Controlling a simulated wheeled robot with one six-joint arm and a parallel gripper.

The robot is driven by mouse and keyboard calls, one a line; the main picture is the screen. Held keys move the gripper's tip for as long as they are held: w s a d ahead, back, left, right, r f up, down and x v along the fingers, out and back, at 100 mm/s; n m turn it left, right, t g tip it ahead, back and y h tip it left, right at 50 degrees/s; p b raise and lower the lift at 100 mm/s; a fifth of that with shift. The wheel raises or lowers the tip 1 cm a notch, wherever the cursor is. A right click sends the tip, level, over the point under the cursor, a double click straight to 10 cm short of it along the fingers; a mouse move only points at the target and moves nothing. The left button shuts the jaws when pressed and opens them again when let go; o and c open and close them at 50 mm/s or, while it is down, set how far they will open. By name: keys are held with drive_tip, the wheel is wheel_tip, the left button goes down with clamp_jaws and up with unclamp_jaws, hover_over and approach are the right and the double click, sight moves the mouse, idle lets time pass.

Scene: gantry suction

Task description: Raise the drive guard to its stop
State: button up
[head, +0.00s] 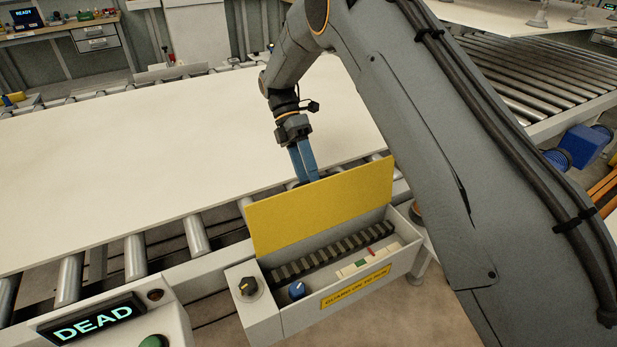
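The drive guard (322,207) is a flat yellow panel standing up along the back of a grey drive box (292,319). The box is open on top and shows a dark toothed strip (335,247) inside. My gripper (308,180) has blue fingers and points down behind the guard's upper edge. The fingertips are partly hidden there, so I cannot tell whether they touch the guard or how far apart they are.
A large pale sheet (150,150) lies on the roller conveyor behind the guard. A black knob (248,286) and a blue knob (297,290) are at the box's left. A display (92,318) reads "DEAD", with a green button (153,342) beside it.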

drive_tip(key=shift+w, duration=0.25)
drive_tip(key=shift+w+r, duration=0.25)
drive_tip(key=b+v, duration=0.2)
drive_tip(key=v, duration=0.5)
drive_tip(key=shift+s+b, duration=0.25)
drive_tip(key=shift+b, duration=0.05)
drive_tip(key=shift+a+r, duration=0.1)
drive_tip(key=shift+a, duration=0.05)
